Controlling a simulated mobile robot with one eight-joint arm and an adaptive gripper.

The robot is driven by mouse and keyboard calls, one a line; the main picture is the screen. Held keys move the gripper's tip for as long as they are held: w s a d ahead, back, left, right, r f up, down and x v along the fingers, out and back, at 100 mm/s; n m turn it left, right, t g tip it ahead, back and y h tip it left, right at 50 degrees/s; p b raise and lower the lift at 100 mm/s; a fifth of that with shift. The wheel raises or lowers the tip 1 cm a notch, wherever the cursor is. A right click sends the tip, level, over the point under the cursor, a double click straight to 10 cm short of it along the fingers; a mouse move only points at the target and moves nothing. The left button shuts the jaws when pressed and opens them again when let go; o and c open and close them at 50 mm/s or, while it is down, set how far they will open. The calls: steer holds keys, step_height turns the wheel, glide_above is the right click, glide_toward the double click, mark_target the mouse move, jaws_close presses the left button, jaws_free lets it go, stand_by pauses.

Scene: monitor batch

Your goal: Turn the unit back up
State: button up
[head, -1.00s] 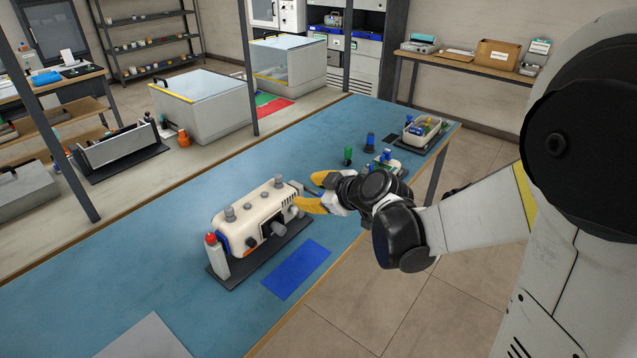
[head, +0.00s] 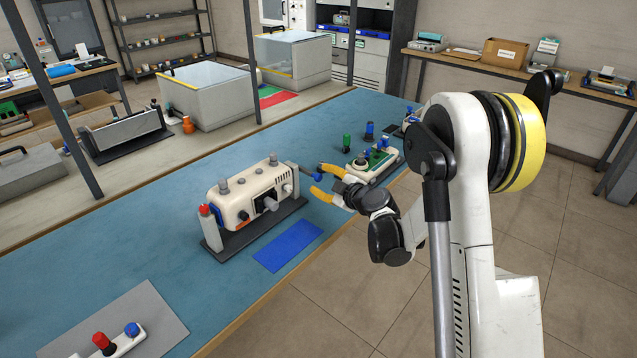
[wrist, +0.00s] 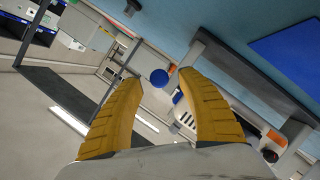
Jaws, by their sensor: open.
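The unit (head: 250,196) is a cream box on a dark base plate on the blue bench, with grey knobs on top and a dark panel and grey knob in front. A thin dark arm with a blue round knob (head: 318,177) sticks out from its right end. My gripper (head: 316,180) is open at that end, its yellow fingers either side of the blue knob. In the wrist view the blue knob (wrist: 159,77) appears between the fingertips; I cannot tell whether they touch it.
A blue mat (head: 288,246) lies in front. Behind my gripper is a tray (head: 372,165) with green and blue parts. A grey mat (head: 165,315) holds a panel with red and blue buttons (head: 118,342).

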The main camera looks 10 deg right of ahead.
steer(key=shift+x, duration=1.2)
jaws_close()
